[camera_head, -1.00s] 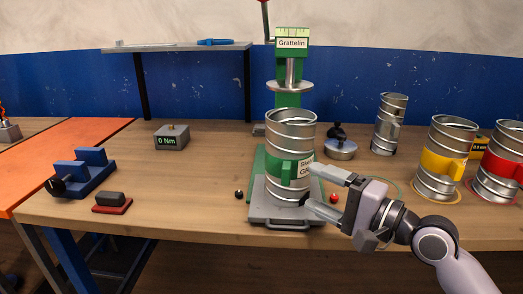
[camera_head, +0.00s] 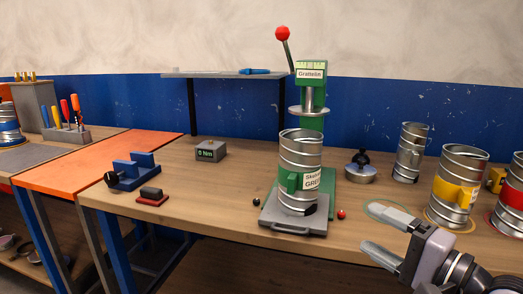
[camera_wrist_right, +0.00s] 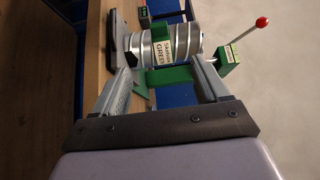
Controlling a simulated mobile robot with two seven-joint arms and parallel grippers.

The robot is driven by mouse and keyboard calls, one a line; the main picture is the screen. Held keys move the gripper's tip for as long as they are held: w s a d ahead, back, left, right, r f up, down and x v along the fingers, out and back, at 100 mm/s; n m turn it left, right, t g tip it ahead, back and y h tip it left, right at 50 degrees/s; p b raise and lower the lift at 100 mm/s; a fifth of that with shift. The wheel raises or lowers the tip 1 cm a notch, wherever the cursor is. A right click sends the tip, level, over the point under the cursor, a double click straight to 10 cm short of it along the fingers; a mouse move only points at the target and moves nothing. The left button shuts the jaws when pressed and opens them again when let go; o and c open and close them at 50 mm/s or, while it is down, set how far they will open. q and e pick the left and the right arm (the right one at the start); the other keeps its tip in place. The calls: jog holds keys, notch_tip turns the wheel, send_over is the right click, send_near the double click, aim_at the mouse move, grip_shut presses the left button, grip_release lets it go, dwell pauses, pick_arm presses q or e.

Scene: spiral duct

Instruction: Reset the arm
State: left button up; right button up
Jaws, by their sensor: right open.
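My right gripper (camera_head: 380,232) is open and empty at the lower right of the head view, in front of the workbench. It stands apart from the spiral duct with the green band (camera_head: 300,158), to the right of it. That duct stands upright on the grey plate of the green press (camera_head: 311,110). In the right wrist view the same duct (camera_wrist_right: 180,45) lies beyond the two spread fingers (camera_wrist_right: 165,85), with nothing between the fingertips. My left gripper does not show in either view.
A yellow-banded duct (camera_head: 457,165) and a red-banded duct (camera_head: 513,215) stand on the right, with a plain duct (camera_head: 410,150) behind. A torque box (camera_head: 210,150), blue clamp (camera_head: 132,172) and red-based block (camera_head: 152,196) sit left. The front left bench is mostly clear.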

jog(key=s+d+f+n+h+p, duration=0.1)
jog(key=s+f+n+h, duration=0.1)
jog(key=f, duration=0.6)
jog(key=s+f+n+h+p, duration=0.1)
jog(key=s+f+n+h, duration=0.15)
jog(key=f, duration=0.55)
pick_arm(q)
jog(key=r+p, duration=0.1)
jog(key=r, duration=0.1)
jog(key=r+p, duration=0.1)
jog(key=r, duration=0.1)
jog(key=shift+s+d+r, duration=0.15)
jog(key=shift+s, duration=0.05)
pick_arm(e)
jog(key=s+f+n+g+h, duration=0.4)
jog(key=s+f+n, duration=0.4)
jog(key=s+f, duration=0.7)
jog(key=shift+s+a+f, duration=0.35)
jog(key=shift+f, duration=0.15)
jog(key=shift+n, duration=0.25)
